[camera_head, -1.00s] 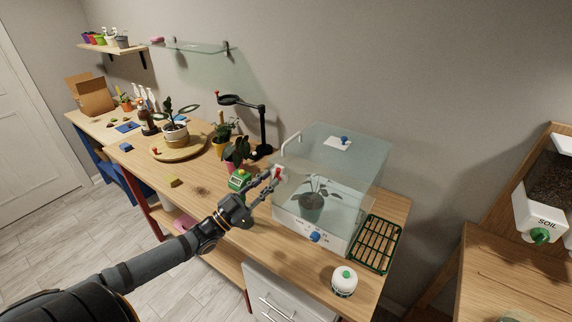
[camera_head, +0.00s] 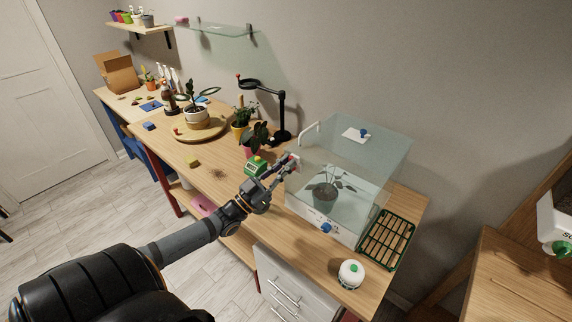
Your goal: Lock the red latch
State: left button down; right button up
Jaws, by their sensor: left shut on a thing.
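The red latch (camera_head: 291,157) is a small red piece at the left side of the clear glass case (camera_head: 345,190). My left gripper (camera_head: 289,163) is at that side of the case, with its fingers shut on the red latch. The fingers partly cover the latch, so its exact position is hard to tell. The case holds a potted plant (camera_head: 326,190) and has a blue knob (camera_head: 326,228) on its white front base. My right gripper is not in view.
A green device (camera_head: 255,167) and a pink pot (camera_head: 248,150) stand close left of my gripper. A black ring stand (camera_head: 281,115) is behind.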

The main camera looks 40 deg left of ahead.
pick_arm(q)
jog(key=shift+a+n+y, duration=0.1)
jog(key=shift+n+y, duration=0.3)
jog(key=shift+n, duration=0.3)
jog(key=c, duration=1.7)
grip_release()
jog(key=shift+w, duration=0.1)
jog(key=shift+o, duration=0.2)
jog(key=v, duration=0.7)
jog(key=shift+f, duration=0.25)
